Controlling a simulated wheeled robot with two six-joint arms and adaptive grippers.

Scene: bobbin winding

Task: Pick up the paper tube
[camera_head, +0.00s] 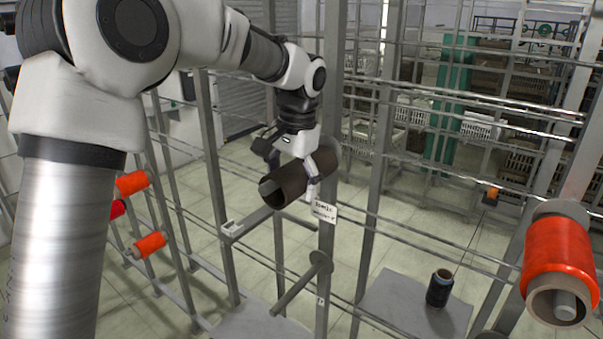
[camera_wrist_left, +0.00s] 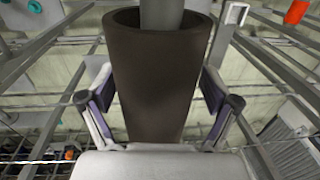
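The paper tube (camera_head: 292,179) is a dark brown hollow cylinder. In the head view it lies tilted, its open end toward the lower left. A grey rod (camera_wrist_left: 161,14) shows inside its open end in the left wrist view, where the tube (camera_wrist_left: 155,85) fills the middle. My left gripper (camera_head: 290,168) reaches down over the tube with one finger on each side. In the left wrist view both finger pads (camera_wrist_left: 158,97) appear to touch the tube's sides. My right gripper is in neither view.
An orange spool (camera_head: 558,252) sits on a peg at the right. Several orange spools (camera_head: 150,244) hang at the left. A black bobbin (camera_head: 439,288) stands on a grey plate (camera_head: 395,306). Metal posts and rails surround the tube. A bare peg (camera_head: 296,289) sticks out below it.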

